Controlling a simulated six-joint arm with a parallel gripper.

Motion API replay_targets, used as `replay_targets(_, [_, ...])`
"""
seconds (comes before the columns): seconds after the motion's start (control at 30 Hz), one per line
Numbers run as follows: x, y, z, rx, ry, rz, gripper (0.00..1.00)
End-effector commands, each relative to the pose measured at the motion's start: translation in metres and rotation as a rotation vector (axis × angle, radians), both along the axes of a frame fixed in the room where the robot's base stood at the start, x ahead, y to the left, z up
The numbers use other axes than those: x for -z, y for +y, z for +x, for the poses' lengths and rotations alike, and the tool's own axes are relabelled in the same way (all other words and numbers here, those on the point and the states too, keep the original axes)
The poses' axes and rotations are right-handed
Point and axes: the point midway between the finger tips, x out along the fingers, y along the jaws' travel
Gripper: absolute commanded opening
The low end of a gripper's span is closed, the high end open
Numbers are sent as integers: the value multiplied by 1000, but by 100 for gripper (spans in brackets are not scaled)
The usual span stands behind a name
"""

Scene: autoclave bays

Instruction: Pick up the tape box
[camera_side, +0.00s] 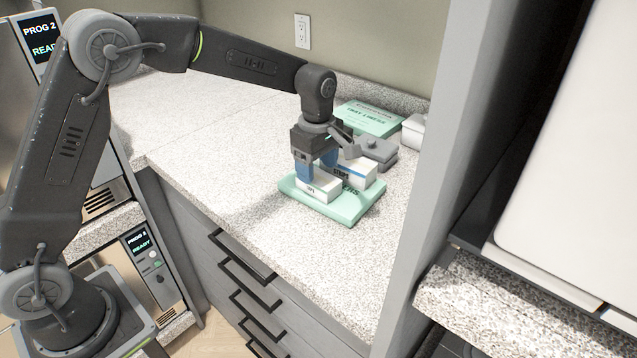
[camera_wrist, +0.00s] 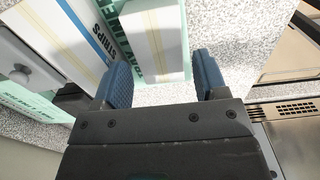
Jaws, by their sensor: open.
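A small white box (camera_side: 318,188), which I take to be the tape box, lies at the front of a flat mint-green pack (camera_side: 341,212). Its printing is too small to read. In the wrist view the white box (camera_wrist: 158,38) shows a tan stripe along its top. My gripper (camera_side: 317,169) is directly above the box, pointing down, with its blue fingers apart. In the wrist view the box's near end lies between the lines of my two fingers (camera_wrist: 163,82), with a gap on both sides. I cannot tell whether the fingertips reach below its top.
A white box marked STRIPS (camera_side: 358,174) stands close behind, on the same pack; it is left of my fingers in the wrist view (camera_wrist: 72,38). Behind are a grey object (camera_side: 375,152) and another green pack (camera_side: 370,119). The counter's left side is clear; a grey panel (camera_side: 436,150) stands right.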

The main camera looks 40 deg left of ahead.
Motion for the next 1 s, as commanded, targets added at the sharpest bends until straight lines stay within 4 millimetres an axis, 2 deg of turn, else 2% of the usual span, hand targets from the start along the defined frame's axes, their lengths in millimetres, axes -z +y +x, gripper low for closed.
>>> replay_targets(0.1, [20, 1, 0, 0, 5, 0, 66])
replay_targets(0.2, [30, 1, 1, 0, 2, 1, 66])
replay_targets(0.5, [36, 1, 1, 0, -1, 1, 66])
replay_targets(0.9, [35, 1, 1, 0, -1, 0, 30])
replay_targets(1.0, [35, 1, 1, 0, -1, 0, 30])
